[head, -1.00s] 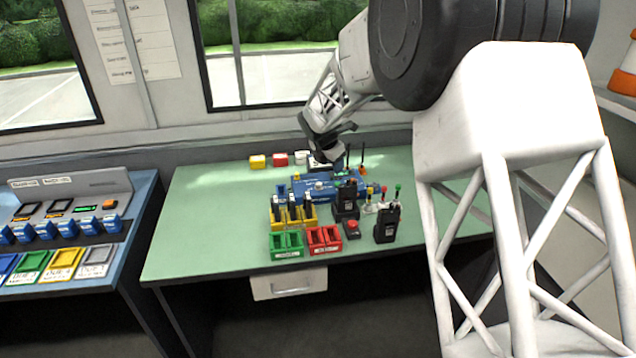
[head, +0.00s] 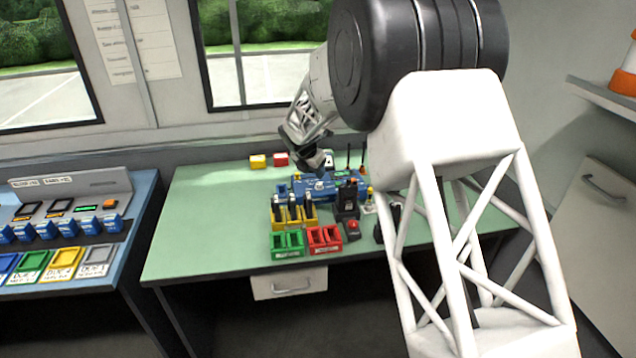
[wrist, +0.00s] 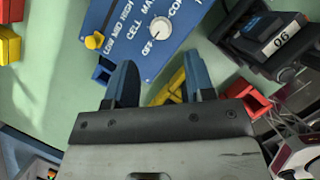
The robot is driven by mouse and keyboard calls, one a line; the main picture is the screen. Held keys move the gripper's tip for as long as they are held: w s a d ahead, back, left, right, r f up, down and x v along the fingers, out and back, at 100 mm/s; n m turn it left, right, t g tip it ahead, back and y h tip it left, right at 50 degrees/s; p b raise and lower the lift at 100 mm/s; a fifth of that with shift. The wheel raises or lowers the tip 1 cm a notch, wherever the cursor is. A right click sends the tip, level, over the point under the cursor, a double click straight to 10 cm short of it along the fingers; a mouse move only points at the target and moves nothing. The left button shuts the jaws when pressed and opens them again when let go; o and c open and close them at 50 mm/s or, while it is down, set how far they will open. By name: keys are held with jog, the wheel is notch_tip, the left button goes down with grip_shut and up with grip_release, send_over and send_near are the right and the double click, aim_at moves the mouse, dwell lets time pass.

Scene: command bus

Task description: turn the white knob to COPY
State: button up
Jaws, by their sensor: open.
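The white knob (wrist: 160,27) sits on a blue panel (wrist: 128,40) in the wrist view. Printed words around it include OFF below left and CELL; a word starting with CO at its right is cut by the frame edge. I cannot tell which mark the knob points to. My gripper (wrist: 160,60) is open, its two dark blue fingers apart and empty, with the knob beyond the gap between the tips. In the head view my gripper (head: 316,162) is above the back of the blue panel (head: 335,193), and the knob (head: 319,186) shows small.
A yellow knob (wrist: 94,41) is on the same panel. A black radio marked 06 (wrist: 275,45) stands at the right. The table's left side (head: 210,220) is clear.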

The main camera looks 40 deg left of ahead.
aim_at(319, 184)
jog(key=shift+x, duration=3.45)
jog(key=shift+c, duration=0.4)
grip_shut()
